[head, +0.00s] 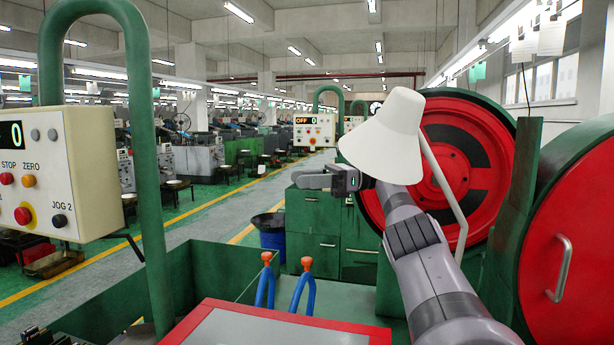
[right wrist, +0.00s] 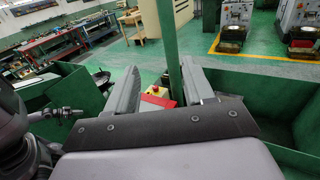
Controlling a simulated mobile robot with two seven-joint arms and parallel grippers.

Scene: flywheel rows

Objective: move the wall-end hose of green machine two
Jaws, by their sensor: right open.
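Two blue hoses with orange ends stand up from a green trough in the head view. The right hose (head: 303,290) is nearer the windowed wall, and the left hose (head: 266,287) stands beside it. Their lower parts are hidden behind a red-edged panel. I cannot tell the machine's number. My right gripper (head: 312,181) is above and beyond the hoses, pointing left, apart from them. In the right wrist view my right gripper (right wrist: 160,70) has its two fingers apart with nothing held between them. No hose is clear in that view. My left gripper is not in view.
A white lamp shade (head: 388,135) hangs close by my right arm. Red flywheels (head: 565,245) in green housings fill the right. A control box (head: 70,165) on a green post stands left. A blue bin (head: 271,238) and green cabinets (head: 315,235) stand behind the trough.

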